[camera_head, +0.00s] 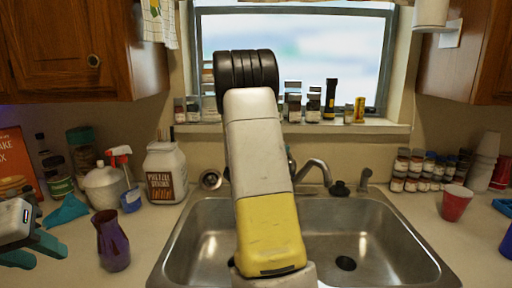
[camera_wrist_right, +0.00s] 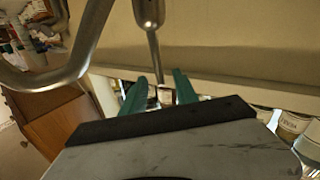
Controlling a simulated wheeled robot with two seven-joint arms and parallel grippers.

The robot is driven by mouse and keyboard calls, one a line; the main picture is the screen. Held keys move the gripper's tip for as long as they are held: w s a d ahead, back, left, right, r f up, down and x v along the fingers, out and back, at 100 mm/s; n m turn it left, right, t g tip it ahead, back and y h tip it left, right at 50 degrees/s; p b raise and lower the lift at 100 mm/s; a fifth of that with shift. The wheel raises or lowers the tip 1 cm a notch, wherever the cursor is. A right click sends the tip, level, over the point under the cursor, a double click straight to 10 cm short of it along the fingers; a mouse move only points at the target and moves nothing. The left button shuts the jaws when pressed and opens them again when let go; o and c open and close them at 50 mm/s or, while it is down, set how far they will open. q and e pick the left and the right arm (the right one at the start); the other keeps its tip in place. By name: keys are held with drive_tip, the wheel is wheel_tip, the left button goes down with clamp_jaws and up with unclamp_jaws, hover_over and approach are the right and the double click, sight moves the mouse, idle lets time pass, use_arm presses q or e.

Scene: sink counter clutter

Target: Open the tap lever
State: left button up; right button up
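The tap's curved metal spout (camera_head: 315,168) rises behind the sink in the head view, partly hidden by my raised right arm. In the right wrist view the spout (camera_wrist_right: 82,50) bends across the left side. A slim metal lever (camera_wrist_right: 150,18) hangs from the top of that view and narrows to a thin rod. My right gripper (camera_wrist_right: 157,85) has its teal fingers apart, with the rod's lower end showing between them. I cannot tell whether they touch it. The head view hides this gripper behind the arm. My left gripper (camera_head: 32,252) is open and empty at the left edge.
The steel sink (camera_head: 390,235) is empty. A purple vase (camera_head: 112,240), spray bottle (camera_head: 122,165) and white jug (camera_head: 165,172) stand left. A red cup (camera_head: 456,203) and several spice jars (camera_head: 415,165) stand right. Bottles line the sill (camera_head: 385,126).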

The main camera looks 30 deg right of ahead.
drive_tip(key=shift+x, duration=2.1)
clamp_jaws()
